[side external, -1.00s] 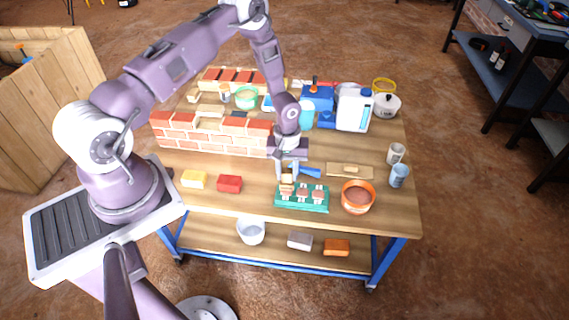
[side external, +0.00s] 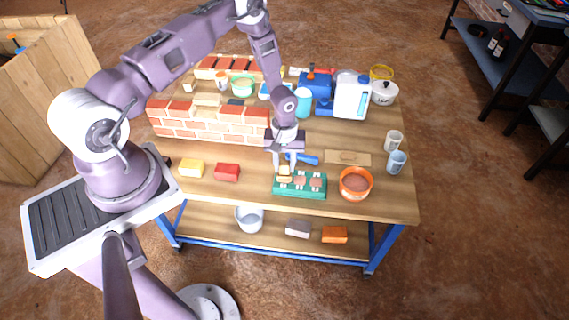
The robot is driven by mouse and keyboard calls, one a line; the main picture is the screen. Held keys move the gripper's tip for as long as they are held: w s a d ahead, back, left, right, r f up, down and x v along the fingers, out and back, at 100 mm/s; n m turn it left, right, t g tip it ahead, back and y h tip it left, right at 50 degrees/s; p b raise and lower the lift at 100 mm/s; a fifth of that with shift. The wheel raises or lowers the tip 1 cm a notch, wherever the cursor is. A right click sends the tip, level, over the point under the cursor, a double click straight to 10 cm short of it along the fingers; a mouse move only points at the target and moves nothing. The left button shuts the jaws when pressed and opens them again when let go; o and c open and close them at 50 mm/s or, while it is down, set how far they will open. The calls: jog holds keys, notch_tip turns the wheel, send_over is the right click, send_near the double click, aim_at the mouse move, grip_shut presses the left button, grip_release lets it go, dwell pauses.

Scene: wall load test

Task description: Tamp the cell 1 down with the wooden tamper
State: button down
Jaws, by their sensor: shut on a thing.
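A green tray (side external: 313,193) with a row of cells holding reddish-brown fill lies near the front edge of the table. My gripper (side external: 285,171) points down over the tray's left end. It is shut on the small light wooden tamper (side external: 285,173), which is upright over the leftmost cell. The tamper and my fingers largely hide that cell, and I cannot tell whether the tamper touches the fill. The middle cell (side external: 300,183) and the right cell (side external: 315,183) are uncovered. I cannot read any cell numbers.
An orange tub (side external: 356,194) of brown material stands right of the tray. A blue-handled tool (side external: 304,158) and a wooden board (side external: 347,158) lie behind it. A brick wall (side external: 205,129) stands back left. Red (side external: 227,172) and yellow (side external: 191,168) blocks lie left.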

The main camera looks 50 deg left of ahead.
jog(key=shift+f, duration=0.55)
dwell(1.0)
jog(key=shift+r, duration=3.55)
